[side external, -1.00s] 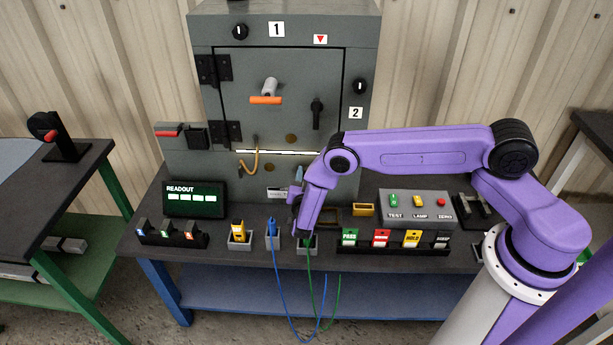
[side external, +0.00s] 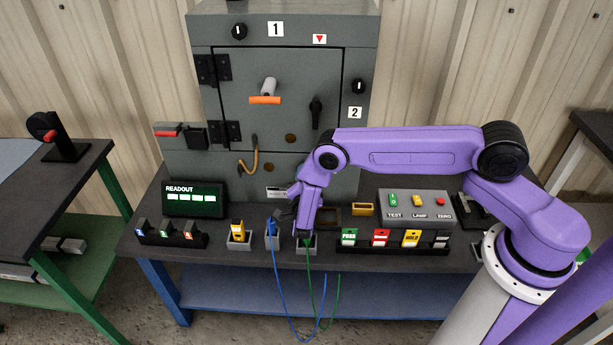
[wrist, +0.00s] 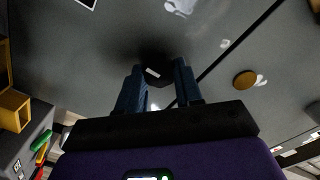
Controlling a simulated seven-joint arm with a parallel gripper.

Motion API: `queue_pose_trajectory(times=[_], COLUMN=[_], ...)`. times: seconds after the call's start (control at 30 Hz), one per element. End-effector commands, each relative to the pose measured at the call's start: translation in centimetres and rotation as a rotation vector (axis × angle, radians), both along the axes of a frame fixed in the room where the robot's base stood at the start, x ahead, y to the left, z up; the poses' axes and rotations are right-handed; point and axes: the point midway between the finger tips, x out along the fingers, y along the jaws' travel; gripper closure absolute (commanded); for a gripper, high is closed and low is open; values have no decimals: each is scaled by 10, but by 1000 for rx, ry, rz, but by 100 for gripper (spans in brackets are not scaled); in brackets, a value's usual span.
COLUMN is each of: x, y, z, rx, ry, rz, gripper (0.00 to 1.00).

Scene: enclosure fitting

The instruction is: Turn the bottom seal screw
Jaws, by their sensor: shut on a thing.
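The bottom seal screw (wrist: 155,70) looks like a black knob with a white mark, on the grey cabinet face below the door seam. My gripper (wrist: 158,82) is shut on it, one dark finger on each side. In the side external view my wrist is low against the cabinet (side external: 200,165), and my arm hides the screw and fingertips. Two similar black knobs with white marks show: one by label 1 (side external: 239,31) and one by label 2 (side external: 359,87).
The bench in front holds a readout (side external: 194,199), a button box (side external: 417,207), a yellow bin (side external: 363,209) and tool holders close under my arm. Blue and green cables hang over the front edge. A brass disc (wrist: 245,80) is on the door.

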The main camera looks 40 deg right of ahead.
Motion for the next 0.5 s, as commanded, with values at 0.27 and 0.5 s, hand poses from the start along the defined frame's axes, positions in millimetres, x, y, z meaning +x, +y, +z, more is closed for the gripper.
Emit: queue_pose_trajectory(times=[0.27, 0.5], x=[-1, 0], y=[0, 0], z=[0, 0], rx=[0, 1], ry=[-1, -1], rz=[-1, 0], gripper=[96, 40])
